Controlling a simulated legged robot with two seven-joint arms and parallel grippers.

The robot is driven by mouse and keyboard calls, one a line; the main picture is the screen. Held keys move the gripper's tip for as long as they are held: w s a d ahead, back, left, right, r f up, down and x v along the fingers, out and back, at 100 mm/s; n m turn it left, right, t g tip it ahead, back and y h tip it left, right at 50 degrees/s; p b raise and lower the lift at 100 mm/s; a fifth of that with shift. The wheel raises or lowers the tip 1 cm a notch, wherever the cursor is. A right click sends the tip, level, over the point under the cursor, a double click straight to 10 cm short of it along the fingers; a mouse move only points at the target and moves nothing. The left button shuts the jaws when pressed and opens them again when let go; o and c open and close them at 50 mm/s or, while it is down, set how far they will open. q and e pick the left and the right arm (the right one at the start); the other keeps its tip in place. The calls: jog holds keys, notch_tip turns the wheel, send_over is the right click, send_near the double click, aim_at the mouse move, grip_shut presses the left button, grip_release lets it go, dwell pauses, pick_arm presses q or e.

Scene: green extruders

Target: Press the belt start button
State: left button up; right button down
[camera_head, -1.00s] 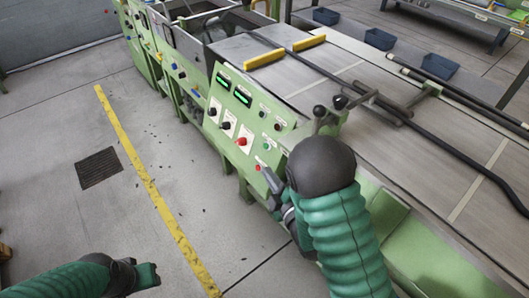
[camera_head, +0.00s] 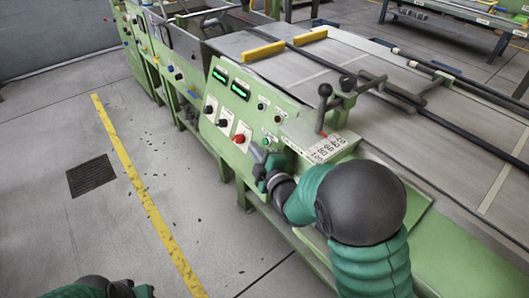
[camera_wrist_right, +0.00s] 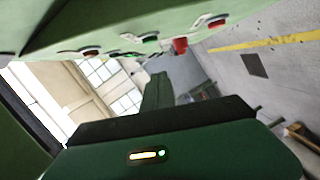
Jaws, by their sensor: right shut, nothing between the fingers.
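The green control panel (camera_head: 250,115) carries several knobs and buttons; their labels are too small to read, so I cannot confirm which starts the belt. A green button (camera_head: 266,141) sits near the lower right of the panel, with a larger red button (camera_head: 238,138) to its left. My right gripper (camera_head: 257,154) is shut and empty, its tip just below the green button; I cannot tell whether it touches the panel. In the right wrist view a green button (camera_wrist_right: 150,40) and the red button (camera_wrist_right: 181,46) show above the finger. My left gripper (camera_head: 138,291) is at the bottom edge, partly cut off.
The conveyor belt (camera_head: 300,75) runs behind. The floor left of the machine is open, with a yellow line (camera_head: 140,190) and a drain grate (camera_head: 91,176).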

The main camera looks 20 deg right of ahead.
aim_at(265, 141)
jog(key=d, duration=0.1)
jog(key=w+d+f, duration=0.1)
jog(key=d+b, duration=0.1)
jog(key=shift+w+d+f, duration=0.25)
jog(key=shift+w, duration=0.15)
